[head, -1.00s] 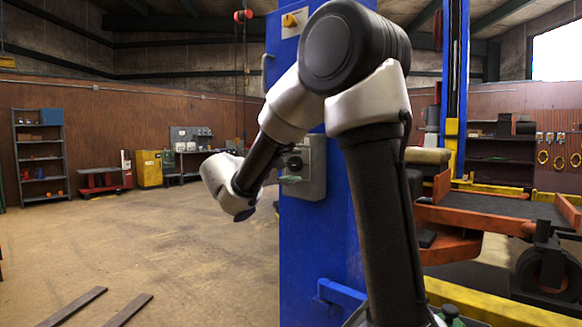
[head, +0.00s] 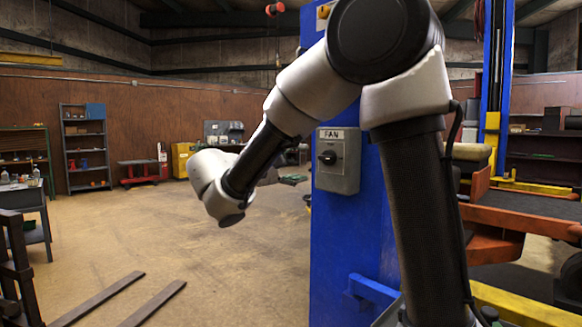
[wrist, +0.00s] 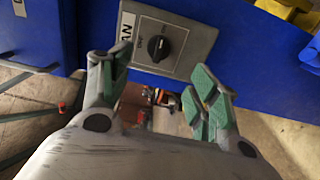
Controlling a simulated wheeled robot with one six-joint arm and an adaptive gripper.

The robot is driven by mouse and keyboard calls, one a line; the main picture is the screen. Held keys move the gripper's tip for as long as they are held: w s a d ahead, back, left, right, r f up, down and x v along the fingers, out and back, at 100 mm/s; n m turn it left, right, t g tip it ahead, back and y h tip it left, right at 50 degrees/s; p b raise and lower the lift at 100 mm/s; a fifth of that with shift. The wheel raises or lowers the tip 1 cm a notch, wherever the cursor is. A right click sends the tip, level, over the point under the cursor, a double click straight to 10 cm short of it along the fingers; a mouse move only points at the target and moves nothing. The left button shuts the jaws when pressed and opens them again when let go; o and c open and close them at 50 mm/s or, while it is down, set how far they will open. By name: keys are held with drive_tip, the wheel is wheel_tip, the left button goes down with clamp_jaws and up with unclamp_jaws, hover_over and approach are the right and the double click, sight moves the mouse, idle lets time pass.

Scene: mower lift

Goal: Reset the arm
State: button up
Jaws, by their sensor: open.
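My gripper (wrist: 160,82) is open and empty in the wrist view, with green pads on its two spread fingers. Just beyond the fingertips is a grey switch box (wrist: 190,42) with a black rotary knob (wrist: 159,47) and a partly hidden label. No contact with the box can be made out. In the head view the box (head: 338,178) is on a blue post (head: 345,240), labelled FAN, its knob (head: 327,157) in plain sight. My bent arm reaches left of the post there, and its wrist mostly hides the gripper.
An orange and black lift platform (head: 535,213) stands at the right with a yellow beam (head: 525,303) below. Dark planks (head: 105,298) lie on the floor. A dark cart (head: 30,215) is at the left edge. The middle floor is open.

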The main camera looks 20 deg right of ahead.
drive_tip(key=s+d+f+n+g+y, duration=0.1)
drive_tip(key=s+d+f+g+y, duration=0.2)
drive_tip(key=s+f, duration=0.4)
drive_tip(key=s+d+f+n+g+y, duration=0.1)
drive_tip(key=s+f+g+y, duration=0.2)
drive_tip(key=s+f+y, duration=0.45)
drive_tip(key=s+f+m+t+y, duration=0.1)
drive_tip(key=s+m+t+y, duration=0.3)
drive_tip(key=s, duration=0.7)
drive_tip(key=shift+s+a+f+m+y, duration=0.15)
drive_tip(key=shift+s+m+y, duration=0.2)
drive_tip(key=shift+m+y, duration=0.7)
drive_tip(key=shift+d, duration=0.2)
drive_tip(key=shift+c, duration=0.3)
